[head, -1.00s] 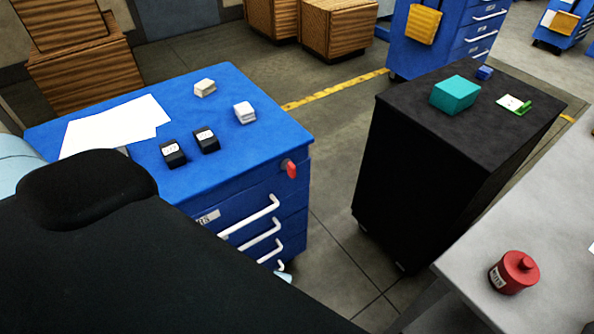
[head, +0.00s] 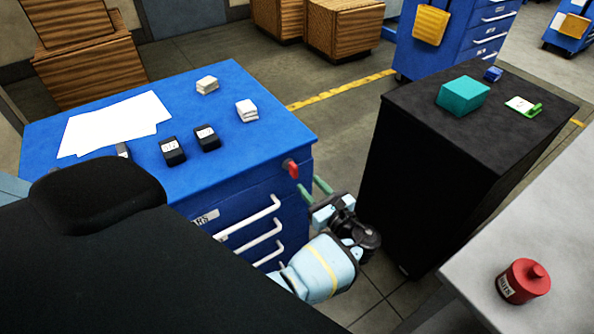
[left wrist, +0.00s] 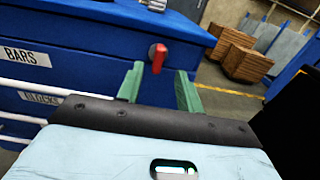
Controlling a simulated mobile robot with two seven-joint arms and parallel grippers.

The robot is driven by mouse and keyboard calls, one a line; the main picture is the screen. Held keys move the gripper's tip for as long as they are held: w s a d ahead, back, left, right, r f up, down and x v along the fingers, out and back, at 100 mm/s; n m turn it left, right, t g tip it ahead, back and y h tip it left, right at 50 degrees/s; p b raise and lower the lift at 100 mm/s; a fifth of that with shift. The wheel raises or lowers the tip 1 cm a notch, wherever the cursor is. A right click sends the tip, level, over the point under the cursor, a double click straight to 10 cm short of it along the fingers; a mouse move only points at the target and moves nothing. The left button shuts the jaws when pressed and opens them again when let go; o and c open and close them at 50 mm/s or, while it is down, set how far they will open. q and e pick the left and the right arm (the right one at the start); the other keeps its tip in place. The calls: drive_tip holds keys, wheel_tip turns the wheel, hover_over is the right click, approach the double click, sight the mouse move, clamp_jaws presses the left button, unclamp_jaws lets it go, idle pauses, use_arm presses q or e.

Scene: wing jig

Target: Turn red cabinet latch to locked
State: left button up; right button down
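The red latch (head: 291,168) is at the upper right of the blue cabinet's drawer front (head: 228,200), below the top edge. The latch also shows in the left wrist view (left wrist: 158,57), beyond the fingers and between them in the picture. My left gripper (head: 313,188) is just to the right of and below the latch in the head view. Its two green fingers (left wrist: 158,88) are apart with nothing between them, and they appear clear of the latch. My right gripper is not in view.
A black cabinet (head: 410,180) stands right of the blue one, with a narrow floor gap between. Black and white boxes and papers (head: 115,122) lie on the blue top. A grey table (head: 540,220) with a red canister (head: 523,281) is at right.

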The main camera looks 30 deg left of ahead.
sight(297, 171)
use_arm(q)
drive_tip(key=x, duration=0.7)
drive_tip(key=shift+w+a, duration=0.1)
drive_tip(key=shift+a, duration=0.05)
drive_tip(key=shift+c, duration=0.3)
clamp_jaws()
